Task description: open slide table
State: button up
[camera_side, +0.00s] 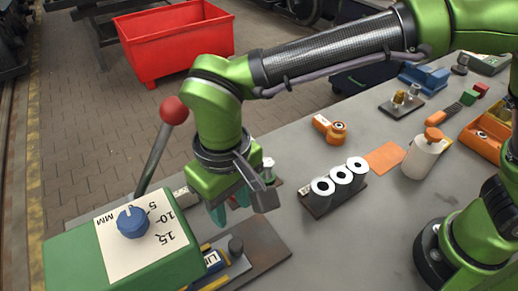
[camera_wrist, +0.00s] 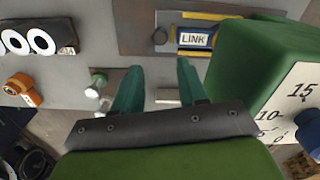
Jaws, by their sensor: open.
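The lower fingers are partly hidden in the side view.
The green box (camera_side: 110,262) with a blue dial (camera_side: 132,222) and red-knobbed lever (camera_side: 174,111) stands close left of my gripper. A block with white rings (camera_side: 339,178) stands to the right. An orange part (camera_side: 330,128) and white bottle (camera_side: 424,154) are farther off.

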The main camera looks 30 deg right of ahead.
aim_at(236, 245)
notch_tip(236, 245, down, 13)
jog(key=shift+f, duration=0.1)
jog(key=shift+c, duration=0.4)
grip_shut()
